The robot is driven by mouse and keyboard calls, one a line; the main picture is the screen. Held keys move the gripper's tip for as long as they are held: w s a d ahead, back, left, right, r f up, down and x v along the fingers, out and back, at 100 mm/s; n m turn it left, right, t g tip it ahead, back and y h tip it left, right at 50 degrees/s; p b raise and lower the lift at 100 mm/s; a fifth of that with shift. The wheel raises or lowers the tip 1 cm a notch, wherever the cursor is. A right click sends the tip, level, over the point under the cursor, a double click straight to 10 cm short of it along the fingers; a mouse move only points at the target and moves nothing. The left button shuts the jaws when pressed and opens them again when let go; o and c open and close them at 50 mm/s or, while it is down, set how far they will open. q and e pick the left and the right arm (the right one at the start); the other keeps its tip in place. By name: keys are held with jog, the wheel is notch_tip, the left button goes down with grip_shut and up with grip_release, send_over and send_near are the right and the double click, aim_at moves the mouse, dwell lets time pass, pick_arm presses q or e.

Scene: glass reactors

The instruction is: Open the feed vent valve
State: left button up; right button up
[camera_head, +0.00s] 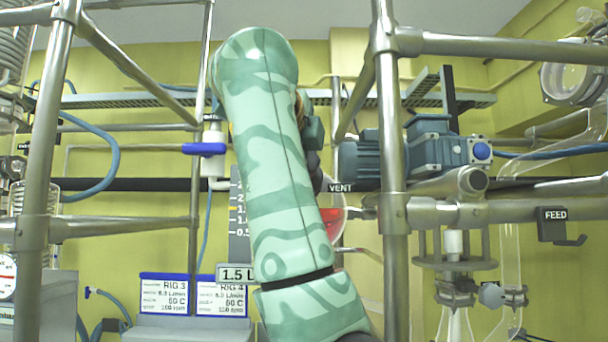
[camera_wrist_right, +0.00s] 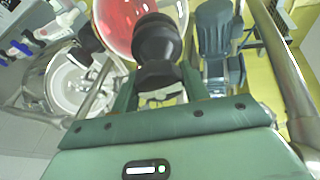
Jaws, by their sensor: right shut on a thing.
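A black "VENT" label (camera_head: 341,187) shows beside my right arm in the head view. Just below it is a glass vessel (camera_head: 332,214) with red liquid, partly hidden by the arm. In the right wrist view the vessel (camera_wrist_right: 118,22) is close ahead. My right gripper (camera_wrist_right: 158,84) is shut on a black round knob (camera_wrist_right: 157,45) in front of the glass, which looks like the vent valve's handle. How far the valve is turned cannot be told. In the head view my arm hides most of this gripper and the knob. My left gripper is not in view.
Steel frame posts (camera_head: 392,130) stand to both sides of my arm. A blue motor (camera_head: 430,150) is right of the vent label. A "FEED" sign (camera_head: 554,224) hangs at the right. A blue-handled valve (camera_head: 205,149) and a "1.5 L" sign (camera_head: 236,275) are left of the arm.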

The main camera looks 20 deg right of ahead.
jog(key=n+b, duration=0.1)
jog(key=n, duration=0.1)
jog(key=n+t+b, duration=0.1)
jog(key=n, duration=0.1)
jog(key=n+b, duration=0.1)
jog(key=n, duration=0.1)
jog(key=shift+w+f+n+t+b, duration=0.1)
jog(key=shift+f+n+t+b, duration=0.2)
jog(key=shift+t+b, duration=0.1)
jog(key=n+t+b, duration=0.1)
jog(key=n+b, duration=0.1)
jog(key=n, duration=0.2)
jog(key=shift+a+r+n, duration=0.1)
jog(key=shift+n, duration=0.2)
jog(key=shift+r+n+t+b, duration=0.1)
jog(key=shift+n+t+b, duration=0.4)
jog(key=shift+n+b, duration=0.55)
jog(key=shift+n, duration=0.35)
jog(key=o, duration=1)
jog(key=shift+r, duration=0.15)
